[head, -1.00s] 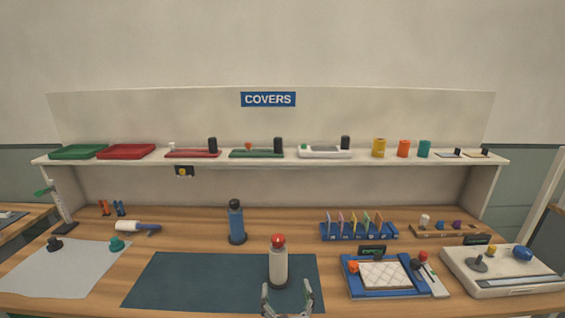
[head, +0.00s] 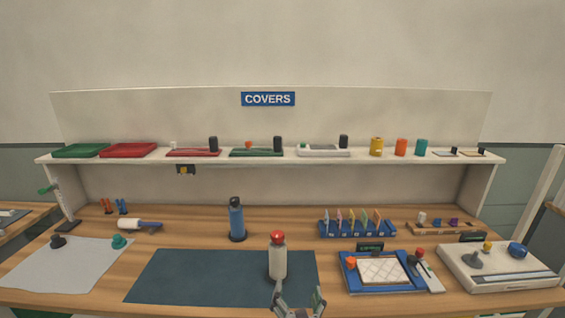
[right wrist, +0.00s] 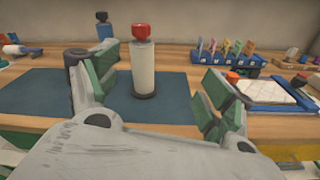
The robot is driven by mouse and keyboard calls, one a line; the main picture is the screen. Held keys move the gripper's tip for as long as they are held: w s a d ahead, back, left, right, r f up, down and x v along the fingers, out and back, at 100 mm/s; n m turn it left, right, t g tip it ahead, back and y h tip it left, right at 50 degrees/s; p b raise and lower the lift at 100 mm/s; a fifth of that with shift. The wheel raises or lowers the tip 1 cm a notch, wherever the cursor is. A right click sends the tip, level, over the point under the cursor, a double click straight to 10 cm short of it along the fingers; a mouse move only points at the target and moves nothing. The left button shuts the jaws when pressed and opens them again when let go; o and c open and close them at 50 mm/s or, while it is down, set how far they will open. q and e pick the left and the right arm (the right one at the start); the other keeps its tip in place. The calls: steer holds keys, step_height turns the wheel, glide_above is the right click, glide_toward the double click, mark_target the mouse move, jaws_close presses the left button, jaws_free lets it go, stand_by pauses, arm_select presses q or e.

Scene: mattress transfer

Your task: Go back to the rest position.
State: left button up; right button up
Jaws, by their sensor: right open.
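My right gripper (head: 299,300) is at the bottom edge of the head view, in front of the table's front edge. In the right wrist view my right gripper (right wrist: 157,95) shows its green-padded fingers spread wide with nothing between them. A white bottle with a red cap (head: 278,257) stands upright on the dark blue mat (head: 200,278). In the right wrist view the white bottle (right wrist: 143,68) stands beyond the fingers, apart from them. My left gripper is not in view.
A blue bottle (head: 236,220) stands behind the mat. A blue tray (head: 350,282) and a white device (head: 500,273) are at the right; a grey sheet (head: 60,270) lies at the left. A shelf (head: 350,160) with several covers runs along the back.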

steer(key=s+d+f+m+g+h, duration=0.35)
steer(key=d+f+m+g, duration=0.4)
steer(key=d+m, duration=0.65)
steer(key=s+d+f+m+g+y, duration=0.2)
steer(key=s+f+m+g, duration=0.1)
steer(key=s+m, duration=0.5)
steer(key=s+d+f+m+g+y, duration=0.1)
steer(key=s+d+f+m+g, duration=0.25)
steer(key=s+m, duration=0.4)
step_height(320, 180, down, 38)
steer(key=d+f+m+b, duration=0.1)
steer(key=m+b, duration=0.1)
steer(key=b, duration=0.3)
arm_select(q)
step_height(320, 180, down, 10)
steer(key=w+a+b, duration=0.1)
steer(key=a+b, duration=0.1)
steer(key=b, duration=0.3)
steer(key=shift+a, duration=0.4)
arm_select(e)
steer(key=s+d+f, duration=0.3)
steer(key=s+f, duration=0.7)
steer(key=f, duration=0.2)
steer(key=s+d+f+g, duration=0.1)
steer(key=s+d+f, duration=0.3)
steer(key=s+f, duration=0.7)
steer(key=shift+s+f+n+g+h, duration=0.25)
steer(key=shift+f+n+g+h, duration=0.05)
steer(key=shift+f+n+h, duration=0.1)
